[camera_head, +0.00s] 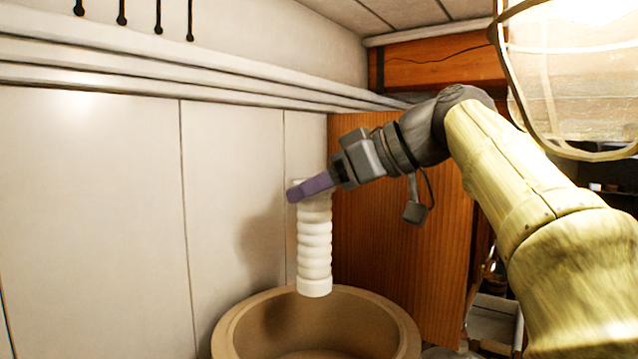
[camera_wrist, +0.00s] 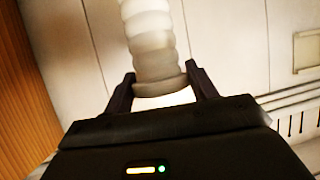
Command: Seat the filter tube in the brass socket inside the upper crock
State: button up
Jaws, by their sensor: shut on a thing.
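The filter tube (camera_head: 314,245) is white and ribbed and hangs roughly upright in the head view. My gripper (camera_head: 308,187) is shut on its top end. The tube's lower end is above the open mouth of the tan upper crock (camera_head: 232,325), near the back part of its rim. In the wrist view the two dark fingers of my gripper (camera_wrist: 162,88) stand on either side of the tube (camera_wrist: 150,40). The brass socket is not visible; the crock's floor is out of sight in the head view.
A pale panelled wall (camera_head: 90,200) stands behind the crock, with pipes (camera_head: 200,85) along it higher up. A wooden panel (camera_head: 400,250) is behind and right of the tube. A caged lamp (camera_head: 570,80) hangs at upper right, close to my arm.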

send_over(330, 283)
jog(key=a, duration=0.2)
jog(key=shift+w+d+f, duration=0.1)
jog(key=shift+w+f, duration=0.15)
jog(key=shift+f, duration=0.9)
jog(key=shift+w+d+f, duration=0.1)
jog(key=shift+w+f, duration=0.1)
jog(key=shift+f, duration=0.9)
jog(key=shift+f+b, duration=3.25)
jog(key=shift+f, duration=1.95)
jog(key=shift+s+d+p, duration=0.1)
jog(key=shift+d+p, duration=0.05)
jog(key=shift+p, duration=0.2)
jog(key=shift+f+b, duration=0.85)
jog(key=shift+f, duration=0.65)
jog(key=o, duration=1.2)
jog(key=shift+c, duration=0.2)
